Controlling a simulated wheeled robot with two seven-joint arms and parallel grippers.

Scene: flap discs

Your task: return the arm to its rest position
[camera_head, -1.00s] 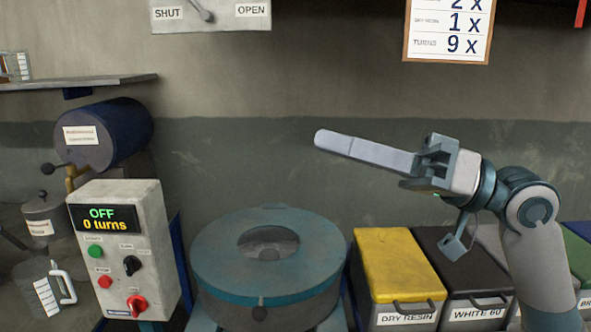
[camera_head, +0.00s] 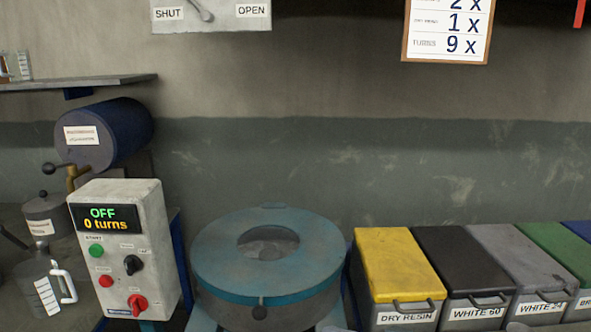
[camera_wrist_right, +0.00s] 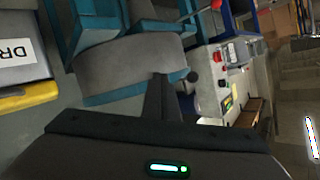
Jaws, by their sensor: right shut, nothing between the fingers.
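In the right wrist view my right gripper (camera_wrist_right: 160,95) shows as dark fingers closed together, with nothing held between them. The head view shows neither of my arms, and my left gripper is in no view.
The round mixer (camera_head: 268,285) stands at centre, with the control box (camera_head: 150,225) reading OFF and 0 turns to its left. Lidded bins (camera_head: 395,260) line the right side. A blue drum (camera_head: 125,130) and a jug (camera_head: 45,290) are at the left.

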